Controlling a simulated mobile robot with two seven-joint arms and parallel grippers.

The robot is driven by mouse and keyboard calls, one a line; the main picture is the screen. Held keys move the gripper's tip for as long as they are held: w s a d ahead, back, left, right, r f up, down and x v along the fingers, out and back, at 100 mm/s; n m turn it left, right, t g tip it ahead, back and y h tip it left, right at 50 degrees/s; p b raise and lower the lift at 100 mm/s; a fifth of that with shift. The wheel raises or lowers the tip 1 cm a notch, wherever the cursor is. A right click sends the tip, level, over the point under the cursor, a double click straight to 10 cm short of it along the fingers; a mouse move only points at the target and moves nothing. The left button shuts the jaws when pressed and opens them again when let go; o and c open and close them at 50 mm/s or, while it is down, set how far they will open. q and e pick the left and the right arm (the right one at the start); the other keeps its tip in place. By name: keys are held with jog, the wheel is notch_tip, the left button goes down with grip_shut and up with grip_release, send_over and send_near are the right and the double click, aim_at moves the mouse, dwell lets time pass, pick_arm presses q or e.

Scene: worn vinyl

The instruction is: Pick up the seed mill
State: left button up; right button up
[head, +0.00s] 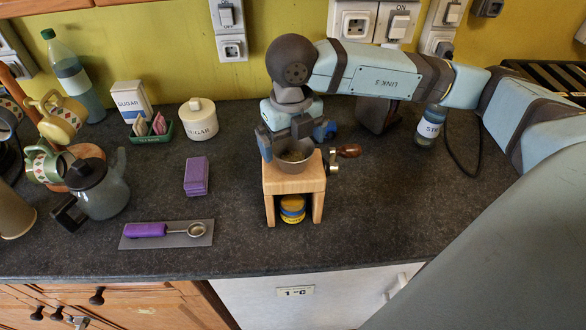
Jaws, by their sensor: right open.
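The seed mill (281,184) stands upright on the dark worktop near its front edge. It has a pale wooden body on legs, a metal bowl on top and a side crank with a brown wooden knob (348,151). My right gripper (295,141) is over the mill from behind, pointing down. Its jaws are open, with one finger at each side of the bowl's rim. I cannot tell whether the fingers touch the bowl. My left gripper is not in view.
A yellow and blue tin (292,209) sits between the mill's legs. A purple block (196,176) and a scoop on a grey mat (194,238) lie to the left. Worktop right of the mill is clear.

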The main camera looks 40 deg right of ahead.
jog(key=shift+w+f, duration=0.1)
jog(key=shift+f, duration=0.65)
jog(key=c, duration=1.8)
jog(key=shift+o, duration=0.2)
jog(key=shift+r, duration=0.1)
